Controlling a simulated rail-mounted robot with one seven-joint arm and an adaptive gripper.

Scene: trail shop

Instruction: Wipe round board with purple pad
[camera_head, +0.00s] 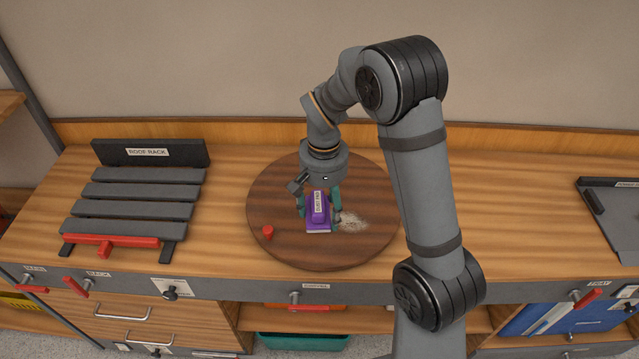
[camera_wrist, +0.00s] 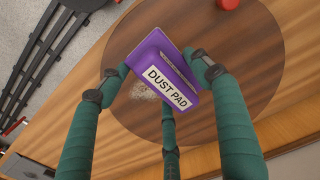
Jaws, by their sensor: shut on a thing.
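The purple pad (camera_head: 318,222), labelled DUST PAD, is in my gripper (camera_head: 320,212) over the middle of the round board. It also shows in the wrist view (camera_wrist: 160,62) between the green fingers of my gripper (camera_wrist: 158,88). The fingers are closed on its sides. I cannot tell whether the pad touches the board. The round board (camera_head: 280,245) is dark brown wood lying on the counter, and it fills the middle of the wrist view (camera_wrist: 265,60). A pale dusty patch (camera_head: 352,222) lies on the board just right of the pad. It shows partly in the wrist view (camera_wrist: 143,92).
A small red knob (camera_head: 267,232) sits on the board's left part. A slatted roof rack (camera_head: 135,195) with a red bar stands at left. A dark tray (camera_head: 615,205) lies at far right. The wooden counter (camera_head: 510,200) is clear between the board and this tray.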

